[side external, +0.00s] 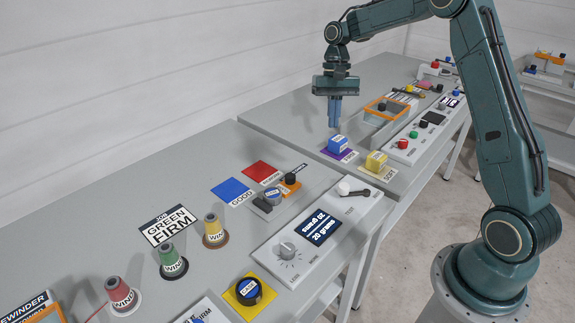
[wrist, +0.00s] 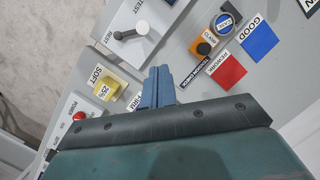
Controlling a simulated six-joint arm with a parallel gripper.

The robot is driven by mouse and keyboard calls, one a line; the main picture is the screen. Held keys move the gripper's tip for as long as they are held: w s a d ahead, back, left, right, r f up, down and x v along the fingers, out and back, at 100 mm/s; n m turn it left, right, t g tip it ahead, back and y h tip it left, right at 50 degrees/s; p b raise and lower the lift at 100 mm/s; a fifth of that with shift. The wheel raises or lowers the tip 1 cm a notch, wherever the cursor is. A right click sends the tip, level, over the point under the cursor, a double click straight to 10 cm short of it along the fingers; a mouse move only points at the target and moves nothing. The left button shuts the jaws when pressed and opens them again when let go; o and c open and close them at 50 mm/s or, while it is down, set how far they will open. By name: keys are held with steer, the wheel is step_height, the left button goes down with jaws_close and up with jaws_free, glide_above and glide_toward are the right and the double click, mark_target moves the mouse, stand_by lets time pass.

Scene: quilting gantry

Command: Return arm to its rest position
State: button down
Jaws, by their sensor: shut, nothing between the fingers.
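My gripper (side external: 335,112) hangs pointing down above the grey bench. Its blue fingers are closed together with nothing between them. In the wrist view the closed fingers (wrist: 158,82) reach over the bench, and the blue block is hidden. My arm is bent, with its upper link raised over the bench.
A yellow block (side external: 376,161) marked 25% sits to the right. An orange-framed tray (side external: 389,108) and a control panel with a red button (side external: 403,144) stand beyond. Thread cones, including a green one (side external: 172,260), stand on the near bench. Red (side external: 262,172) and blue (side external: 232,190) pads lie flat.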

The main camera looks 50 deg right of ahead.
steer(key=s+a+r+n+t+h, duration=0.1)
steer(key=s+a+r+n+t, duration=0.3)
steer(key=s+a+r, duration=0.7)
steer(key=s+a+n+t+h, duration=0.1)
steer(key=s+a+n+t, duration=0.2)
steer(key=s, duration=1.2)
steer(key=shift+s+r+n+t, duration=0.15)
steer(key=shift+s+n+t, duration=0.15)
steer(key=shift+s+n, duration=0.1)
